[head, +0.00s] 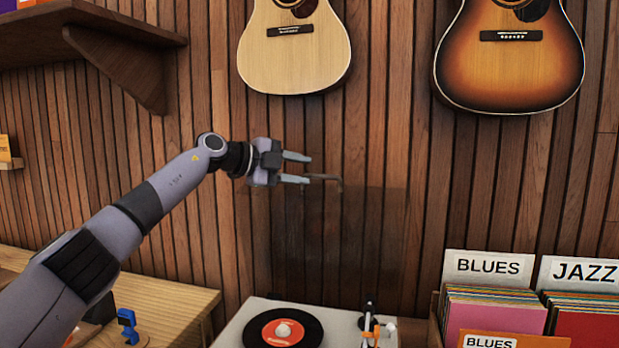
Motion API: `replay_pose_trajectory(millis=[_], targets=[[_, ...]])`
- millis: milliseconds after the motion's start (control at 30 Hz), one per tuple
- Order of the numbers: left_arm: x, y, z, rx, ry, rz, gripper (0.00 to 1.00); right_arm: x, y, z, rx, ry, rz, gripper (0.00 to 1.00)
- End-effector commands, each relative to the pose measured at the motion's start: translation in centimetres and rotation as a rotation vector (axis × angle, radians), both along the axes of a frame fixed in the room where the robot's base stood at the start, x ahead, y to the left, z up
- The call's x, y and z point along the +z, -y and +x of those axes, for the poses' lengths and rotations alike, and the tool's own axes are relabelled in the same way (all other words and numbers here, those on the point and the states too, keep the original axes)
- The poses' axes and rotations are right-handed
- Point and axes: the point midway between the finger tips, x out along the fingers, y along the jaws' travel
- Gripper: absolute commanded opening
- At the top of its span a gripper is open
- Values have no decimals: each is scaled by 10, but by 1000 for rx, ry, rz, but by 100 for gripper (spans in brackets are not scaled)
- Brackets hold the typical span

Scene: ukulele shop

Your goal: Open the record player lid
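The record player (240,328) is a pale box at the bottom centre, cut off by the picture's lower edge. A black record (310,330) with an orange label lies on it. Its see-through, smoky lid (345,240) stands raised and roughly upright behind the record, against the wood wall. A small bronze-coloured handle (328,177) is at the lid's upper edge. My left gripper (308,169) is open and level with the handle. Its lower fingertip is at the handle's left end; whether they touch, I cannot tell. My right gripper is not in view.
Crates of records with blues (488,267) and jazz (584,273) signs stand close at the right. Two guitars hang above (293,55) (510,60). A wooden shelf (95,35) is at upper left. A wooden table (165,305) with a blue item (127,324) is at lower left.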

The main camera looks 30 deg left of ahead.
Motion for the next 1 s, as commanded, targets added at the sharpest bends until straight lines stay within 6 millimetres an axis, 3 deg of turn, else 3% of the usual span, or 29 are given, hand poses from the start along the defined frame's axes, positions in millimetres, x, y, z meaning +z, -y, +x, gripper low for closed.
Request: replay_pose_trajectory(millis=[300,1000], targets=[[7,-11,-20,-1,2,-2,38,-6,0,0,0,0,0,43],[7,-12,-20,0,1,-2,38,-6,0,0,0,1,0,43]])
